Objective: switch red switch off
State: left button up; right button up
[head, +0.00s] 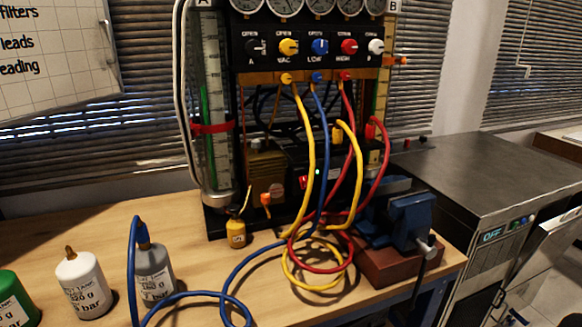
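A small red switch (303,182) shows low on the dark equipment at the foot of the gauge rig, behind the hanging hoses. It is too small to tell which way it is set. A small green light (318,172) glows just above and to its right. Yellow, blue and red hoses hang close in front of this area and hide part of it. Neither of my grippers is in view.
The gauge panel (270,47) carries several coloured knobs. Coiled hoses (318,285) lie on the wooden bench (60,235). A grey tank (155,272) and a white tank (82,285) stand left. A blue vise (408,215) stands right, beside a metal cabinet (480,175).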

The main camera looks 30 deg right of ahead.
aim_at(303, 179)
jog(key=z, duration=0.5)
jog(key=k, duration=0.6)
jog(key=z, duration=0.85)
jog(key=i, duration=0.85)
jog(key=u, duration=0.15)
